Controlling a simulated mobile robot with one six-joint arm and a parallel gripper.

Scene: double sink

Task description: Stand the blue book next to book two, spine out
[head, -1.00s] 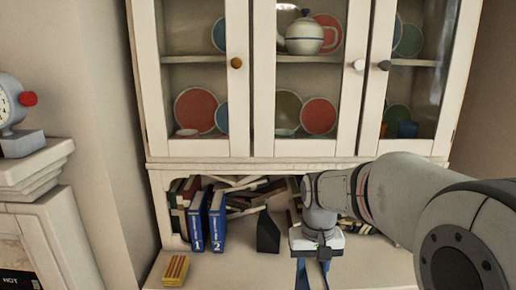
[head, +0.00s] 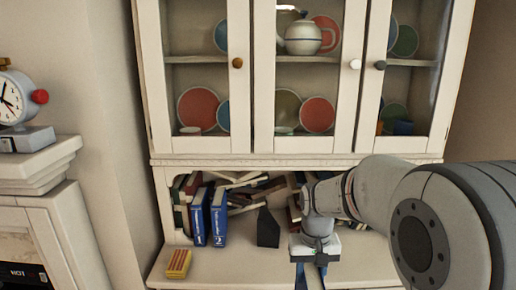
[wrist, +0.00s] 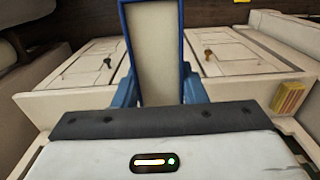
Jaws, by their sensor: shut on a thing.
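My gripper (head: 311,277) is at the bottom of the head view, right of the upright books and in front of the shelf. In the wrist view its blue fingers (wrist: 156,92) are shut on the blue book (wrist: 152,50), whose cream page edge faces the camera between two blue covers.
A yellow striped box (head: 178,264) lies on the ledge at front left. Several books lie jumbled behind the bookend, and others (head: 186,190) stand left of book one. Glass cabinet doors (head: 306,80) hang above the shelf opening. The ledge before the bookend is clear.

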